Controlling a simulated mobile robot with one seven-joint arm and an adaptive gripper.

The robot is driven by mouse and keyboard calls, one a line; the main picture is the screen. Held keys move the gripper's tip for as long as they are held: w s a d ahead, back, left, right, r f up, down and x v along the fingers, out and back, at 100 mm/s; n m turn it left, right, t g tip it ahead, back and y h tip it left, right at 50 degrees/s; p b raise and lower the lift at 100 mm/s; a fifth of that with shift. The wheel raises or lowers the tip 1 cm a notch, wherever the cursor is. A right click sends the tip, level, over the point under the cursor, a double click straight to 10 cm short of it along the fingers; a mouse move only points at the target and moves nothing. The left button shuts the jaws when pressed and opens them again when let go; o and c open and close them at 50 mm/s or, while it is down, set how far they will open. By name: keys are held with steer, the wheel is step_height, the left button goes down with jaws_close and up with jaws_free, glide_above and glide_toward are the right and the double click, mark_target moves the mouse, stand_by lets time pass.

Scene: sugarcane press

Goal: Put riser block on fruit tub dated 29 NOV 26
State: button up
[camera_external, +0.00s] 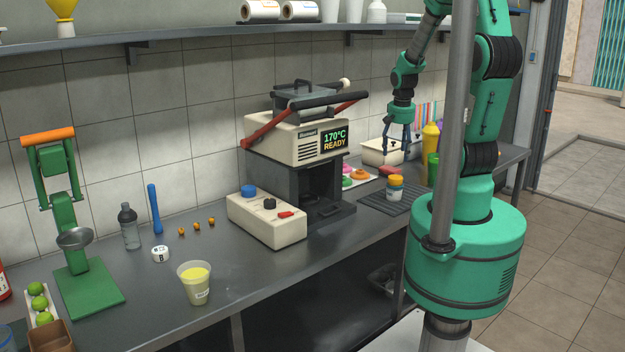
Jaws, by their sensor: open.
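My gripper (403,146) is open and points down at the back right of the counter, in front of or over a white bin (375,154); the exact depth cannot be told. Nothing shows between its fingers. A clear cup of yellow contents (195,283) stands at the front of the counter, with small print. No date is legible on either. I cannot single out the riser block with certainty.
A beige press with a "170°C READY" screen (334,138) and a control box (266,222) fills the middle. A green hand press (88,285) stands left. Yellow (430,138) and green bottles stand right of the gripper. Counter space right of the cup is clear.

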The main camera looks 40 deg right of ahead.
steer(key=shift+r, duration=0.4)
steer(key=shift+r, duration=0.1)
stand_by(0.3)
steer(key=s+a+r+n+t, duration=0.1)
steer(key=a+r+n, duration=0.1)
steer(key=a+r, duration=0.45)
steer(key=a+r+n+t, duration=0.2)
steer(key=a+r+n, duration=0.15)
steer(key=r, duration=0.55)
steer(key=s+a+r+n+t+y, duration=0.1)
steer(key=s+a+r+n, duration=0.2)
steer(key=s+a+r, duration=0.4)
step_height(320, 180, up, 3)
steer(key=shift+s+a+r+t, duration=0.2)
steer(key=shift+s+a+t, duration=0.15)
steer(key=shift+a, duration=0.7)
